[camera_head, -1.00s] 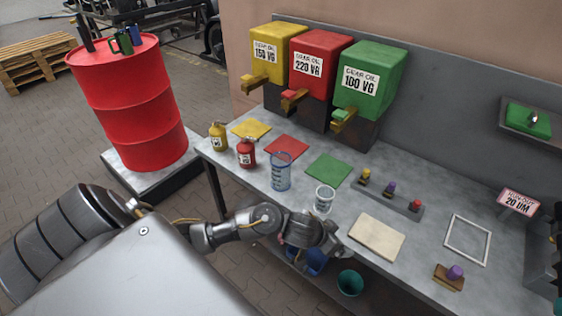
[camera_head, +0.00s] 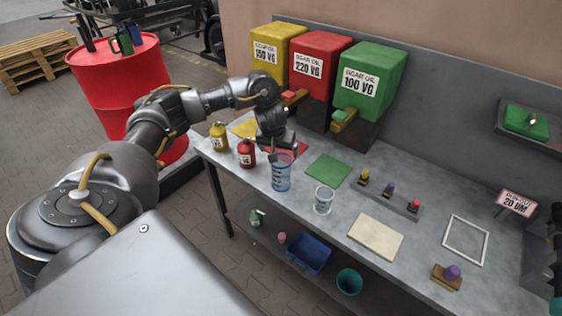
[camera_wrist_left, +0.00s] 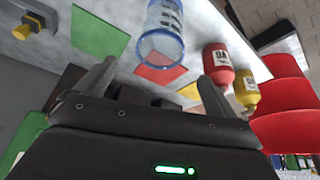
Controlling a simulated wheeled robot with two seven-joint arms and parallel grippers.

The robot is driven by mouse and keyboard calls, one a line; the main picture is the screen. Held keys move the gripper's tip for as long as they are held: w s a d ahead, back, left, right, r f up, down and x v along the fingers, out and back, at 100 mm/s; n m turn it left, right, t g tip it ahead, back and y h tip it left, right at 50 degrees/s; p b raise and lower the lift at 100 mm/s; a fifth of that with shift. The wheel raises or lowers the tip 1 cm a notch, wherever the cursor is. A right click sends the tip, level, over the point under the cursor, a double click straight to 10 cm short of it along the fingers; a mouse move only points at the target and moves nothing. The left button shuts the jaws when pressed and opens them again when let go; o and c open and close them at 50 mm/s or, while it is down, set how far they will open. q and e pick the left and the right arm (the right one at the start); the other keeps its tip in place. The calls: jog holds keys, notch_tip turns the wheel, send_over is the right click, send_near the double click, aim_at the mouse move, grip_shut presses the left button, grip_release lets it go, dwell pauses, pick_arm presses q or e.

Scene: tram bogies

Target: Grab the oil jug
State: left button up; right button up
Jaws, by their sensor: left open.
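A clear jug with blue markings (camera_head: 281,173) stands upright on the grey workbench (camera_head: 300,222). A smaller clear jug (camera_head: 324,200) stands to its right. Which one is the oil jug cannot be told for sure. My left gripper (camera_head: 283,150) is open above the bench, just behind the larger jug, in front of the red dispenser. In the left wrist view that jug (camera_wrist_left: 165,33) shows beyond the fingers (camera_wrist_left: 156,82), not between them. A red bottle (camera_head: 246,153) and a yellow bottle (camera_head: 219,136) stand to its left. My right gripper is not in view.
Yellow (camera_head: 274,48), red (camera_head: 318,62) and green (camera_head: 368,82) gear oil dispensers stand at the back. A green mat (camera_head: 328,170), knob rack (camera_head: 388,195), beige pad (camera_head: 376,237) and white frame (camera_head: 466,240) lie rightward. A red drum (camera_head: 122,85) stands left.

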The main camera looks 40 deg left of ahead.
pick_arm(q)
jog(key=b, duration=0.3)
send_near(282, 163)
jog(key=d+f, duration=0.1)
notch_tip(282, 163, down, 4)
jog(key=shift+a+r+b, duration=0.1)
jog(key=shift+a+b, duration=0.05)
jog(key=shift+b, duration=1.1)
jog(key=shift+w+a+f, duration=0.15)
jog(key=shift+w+f, duration=0.1)
jog(key=shift+f, duration=0.05)
jog(key=shift+w+a+f, duration=0.15)
jog(key=shift+w+f, duration=0.2)
jog(key=shift+f, duration=0.3)
jog(key=shift+s+r, duration=0.1)
jog(key=shift+c, duration=0.4)
jog(key=c, duration=1.3)
jog(key=shift+c, duration=0.2)
